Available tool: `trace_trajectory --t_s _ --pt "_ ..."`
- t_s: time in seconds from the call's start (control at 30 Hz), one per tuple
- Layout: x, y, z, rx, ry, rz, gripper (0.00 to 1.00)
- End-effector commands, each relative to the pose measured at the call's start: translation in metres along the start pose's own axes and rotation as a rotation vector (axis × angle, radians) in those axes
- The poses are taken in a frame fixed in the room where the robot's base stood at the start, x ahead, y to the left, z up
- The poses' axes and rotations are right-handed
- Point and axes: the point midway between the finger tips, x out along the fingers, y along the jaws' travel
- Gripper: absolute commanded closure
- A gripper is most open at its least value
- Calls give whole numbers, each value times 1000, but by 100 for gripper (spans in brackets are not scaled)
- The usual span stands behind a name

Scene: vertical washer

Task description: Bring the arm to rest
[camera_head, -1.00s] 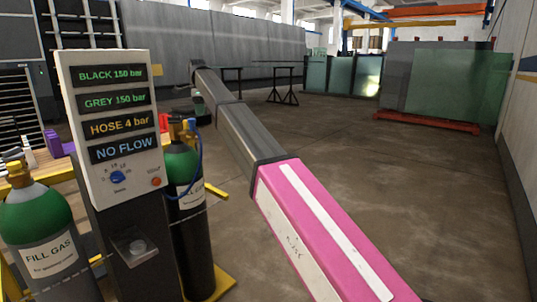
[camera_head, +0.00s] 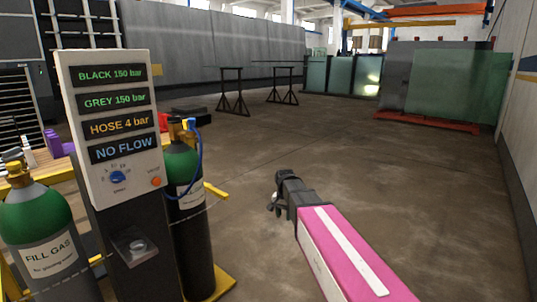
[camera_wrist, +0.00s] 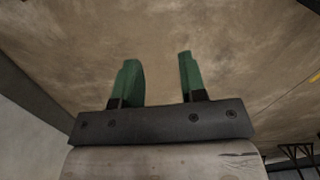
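My gripper (camera_wrist: 158,58) is in the wrist view, with two green fingers standing well apart. Nothing is between the fingers, and only brown floor shows beyond them. In the head view my pink arm link runs up from the bottom right and ends in a dark joint over the open floor. The rest of my arm beyond that joint is mostly hidden, and I cannot make out the fingers there.
A gauge console (camera_head: 114,128) reading NO FLOW stands at the left. Green-topped gas cylinders (camera_head: 37,225) flank it, one with a blue hose (camera_head: 199,165). Trestles (camera_head: 233,93) and glass panes (camera_head: 458,85) stand farther back. The middle floor is clear.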

Motion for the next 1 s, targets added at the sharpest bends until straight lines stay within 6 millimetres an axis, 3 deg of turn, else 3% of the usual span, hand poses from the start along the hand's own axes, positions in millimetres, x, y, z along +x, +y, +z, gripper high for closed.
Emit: trace_trajectory --t_s 0.03,0.2,0.4,0.6,1.0 --pt "17 32 18 -42 -4 3 62" --pt "60 107 55 -216 -2 1 62" --pt "92 170 94 -383 -1 1 62" --pt "103 192 109 -459 2 0 62" --pt "104 192 108 -466 3 0 62"
